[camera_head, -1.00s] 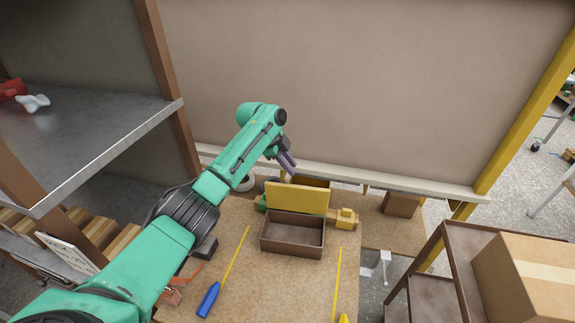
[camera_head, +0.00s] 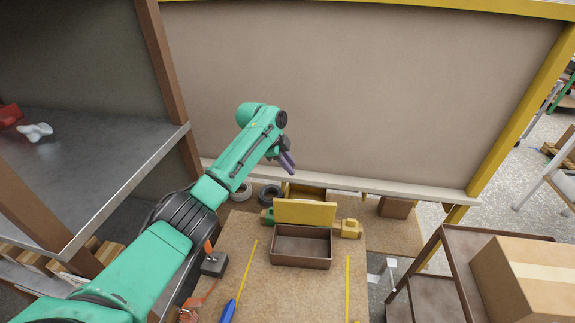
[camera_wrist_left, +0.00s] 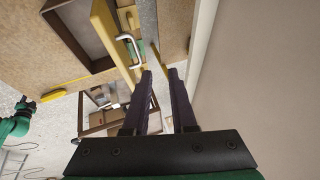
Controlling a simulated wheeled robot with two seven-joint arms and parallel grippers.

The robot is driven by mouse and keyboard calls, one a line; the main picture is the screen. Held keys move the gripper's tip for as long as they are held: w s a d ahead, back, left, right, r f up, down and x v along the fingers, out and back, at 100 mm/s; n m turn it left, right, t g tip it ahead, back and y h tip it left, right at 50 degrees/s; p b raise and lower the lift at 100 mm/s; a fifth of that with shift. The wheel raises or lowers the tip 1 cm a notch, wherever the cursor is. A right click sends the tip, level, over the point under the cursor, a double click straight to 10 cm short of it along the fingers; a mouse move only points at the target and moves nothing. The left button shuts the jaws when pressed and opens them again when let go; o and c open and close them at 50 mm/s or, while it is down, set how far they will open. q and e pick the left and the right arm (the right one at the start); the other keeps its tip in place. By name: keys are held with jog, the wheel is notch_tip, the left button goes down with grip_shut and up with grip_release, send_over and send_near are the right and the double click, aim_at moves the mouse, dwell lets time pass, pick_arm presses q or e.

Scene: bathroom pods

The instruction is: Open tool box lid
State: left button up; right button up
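The tool box is an open brown box (camera_head: 301,263) on the workbench, its inside empty. Its yellow lid (camera_head: 305,212) stands upright at the back edge. In the left wrist view the box (camera_wrist_left: 72,40) is at upper left, and the lid (camera_wrist_left: 108,32) shows edge-on with a pale metal handle (camera_wrist_left: 127,47). My left gripper (camera_head: 288,161) is above and behind the lid, clear of it. In the left wrist view its dark fingers (camera_wrist_left: 160,72) are apart with nothing between them. A green and black arm part (camera_wrist_left: 20,116), apparently my right arm, shows at the left edge there.
A yellow tool (camera_head: 350,229) lies right of the box, tape rolls (camera_head: 270,194) behind it. A blue-handled tool (camera_head: 228,311) lies in front. A grey shelf (camera_head: 90,165) stands left, a wall panel (camera_head: 360,90) behind, a trolley with a cardboard box (camera_head: 530,276) right.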

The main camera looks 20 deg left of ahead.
pick_arm(q)
jog(key=shift+d+r, duration=0.1)
dwell(0.4)
jog(key=b+v, duration=0.4)
jog(key=v, duration=1)
jog(key=shift+r, duration=0.3)
